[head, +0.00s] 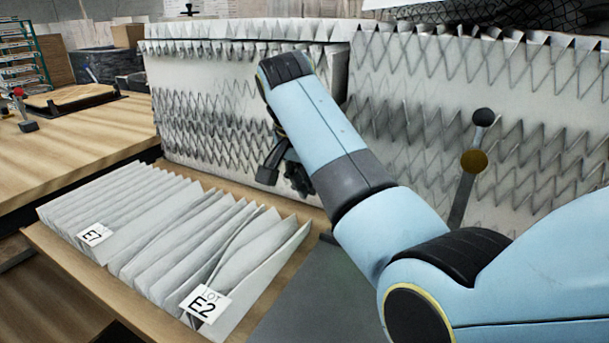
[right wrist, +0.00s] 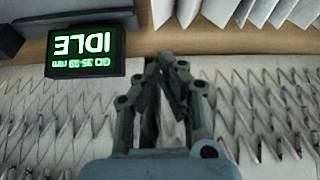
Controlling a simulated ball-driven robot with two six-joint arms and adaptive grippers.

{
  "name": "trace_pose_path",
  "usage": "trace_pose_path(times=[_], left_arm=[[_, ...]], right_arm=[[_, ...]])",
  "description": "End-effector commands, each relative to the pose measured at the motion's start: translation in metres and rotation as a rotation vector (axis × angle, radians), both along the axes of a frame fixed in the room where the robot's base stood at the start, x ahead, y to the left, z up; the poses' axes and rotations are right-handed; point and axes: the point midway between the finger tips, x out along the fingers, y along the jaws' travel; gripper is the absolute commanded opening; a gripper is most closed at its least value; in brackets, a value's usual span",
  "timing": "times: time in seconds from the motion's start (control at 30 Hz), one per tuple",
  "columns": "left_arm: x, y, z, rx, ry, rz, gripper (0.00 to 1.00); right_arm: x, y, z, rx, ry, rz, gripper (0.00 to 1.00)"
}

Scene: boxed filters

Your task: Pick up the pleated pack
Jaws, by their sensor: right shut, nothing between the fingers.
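Two white pleated packs lie side by side on a wooden board in the head view. One bears the label E7 (head: 122,205); the nearer one bears LOT E2 (head: 225,245). White pleats (right wrist: 285,12) also show at the top of the right wrist view; I cannot tell which pack they belong to. My right gripper (head: 284,172) is behind and above the packs, apart from them, in front of the tall zigzag-pleated panels. In the right wrist view its dark fingers (right wrist: 168,65) are together with nothing held. My left gripper is out of view.
Tall white zigzag panels (head: 215,85) stand close behind the gripper, another panel (head: 500,110) to the right. A small display (right wrist: 88,52) reads IDLE, upside down. A wooden table (head: 85,130) with a red-topped item (head: 22,108) is at left. A dark lever (head: 468,180) stands at right.

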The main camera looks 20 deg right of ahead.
Motion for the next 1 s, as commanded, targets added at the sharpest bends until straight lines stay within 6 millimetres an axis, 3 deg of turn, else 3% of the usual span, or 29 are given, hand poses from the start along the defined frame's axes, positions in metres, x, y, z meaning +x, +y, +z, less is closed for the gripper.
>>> trace_pose_path(times=[0.2, 0.4, 0.83, 1.0], left_arm=[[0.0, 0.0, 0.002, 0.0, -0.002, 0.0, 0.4], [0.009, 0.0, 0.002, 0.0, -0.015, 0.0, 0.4], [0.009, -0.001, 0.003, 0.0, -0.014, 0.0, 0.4], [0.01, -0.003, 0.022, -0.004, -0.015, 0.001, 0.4]], right_arm=[[0.007, -0.011, -0.037, -0.001, 0.003, -0.001, 0.0], [0.012, -0.016, -0.057, 0.001, 0.001, 0.0, 0.0], [0.013, -0.016, -0.06, 0.001, 0.0, 0.0, 0.0], [0.005, -0.006, -0.056, 0.003, 0.003, 0.001, 0.0]])
